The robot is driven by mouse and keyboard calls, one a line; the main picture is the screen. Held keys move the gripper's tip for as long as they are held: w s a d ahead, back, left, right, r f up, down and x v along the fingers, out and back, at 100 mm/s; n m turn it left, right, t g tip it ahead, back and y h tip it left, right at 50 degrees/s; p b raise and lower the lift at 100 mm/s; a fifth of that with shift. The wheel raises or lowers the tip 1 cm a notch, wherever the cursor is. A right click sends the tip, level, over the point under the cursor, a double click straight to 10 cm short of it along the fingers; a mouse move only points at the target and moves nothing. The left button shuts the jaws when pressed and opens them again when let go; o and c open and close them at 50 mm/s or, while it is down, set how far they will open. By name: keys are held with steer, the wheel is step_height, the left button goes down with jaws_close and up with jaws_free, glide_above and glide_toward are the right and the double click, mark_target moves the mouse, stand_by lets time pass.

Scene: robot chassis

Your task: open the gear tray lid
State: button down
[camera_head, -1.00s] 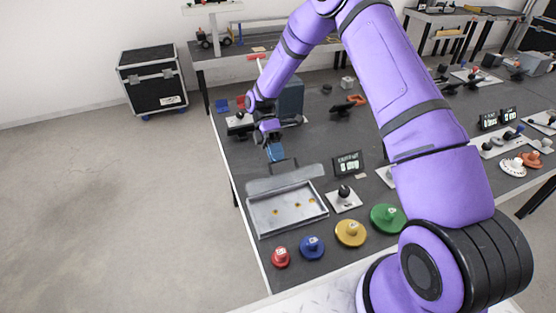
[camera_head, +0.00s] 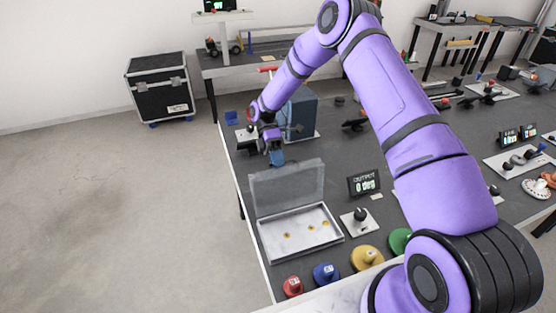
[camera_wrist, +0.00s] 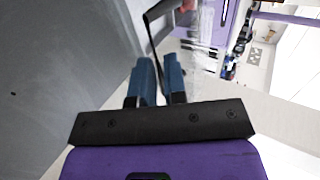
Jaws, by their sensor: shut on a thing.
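The gear tray (camera_head: 262,240) is a shallow pale box at the table's left front, with a few small yellow pieces inside. Its clear grey lid (camera_head: 290,187) is raised at the tray's far side and stands close to upright. My gripper (camera_head: 277,160) is at the lid's upper edge. In the wrist view its blue fingers (camera_wrist: 158,65) are close together around the thin dark handle (camera_wrist: 152,38), which runs up from between them. The clear lid also shows in the wrist view (camera_wrist: 207,45), beyond the fingers. The exact grip is partly hidden by the fingers.
A display (camera_head: 363,184) and a knob on a white plate (camera_head: 358,219) stand right of the tray. Red (camera_head: 292,286), blue (camera_head: 326,273), yellow (camera_head: 367,257) and green knobbed discs line the front. A blue-grey box (camera_head: 301,112) stands behind my gripper.

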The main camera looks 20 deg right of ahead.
steer(key=shift+f, duration=0.35)
steer(key=c, duration=1.2)
jaws_free()
steer(key=shift+r, duration=0.1)
steer(key=shift+o, duration=0.2)
steer(key=shift+w+r, duration=0.1)
steer(key=shift+w, duration=0.1)
steer(key=v, duration=1)
steer(key=shift+w+r, duration=0.15)
steer(key=shift+w, duration=0.05)
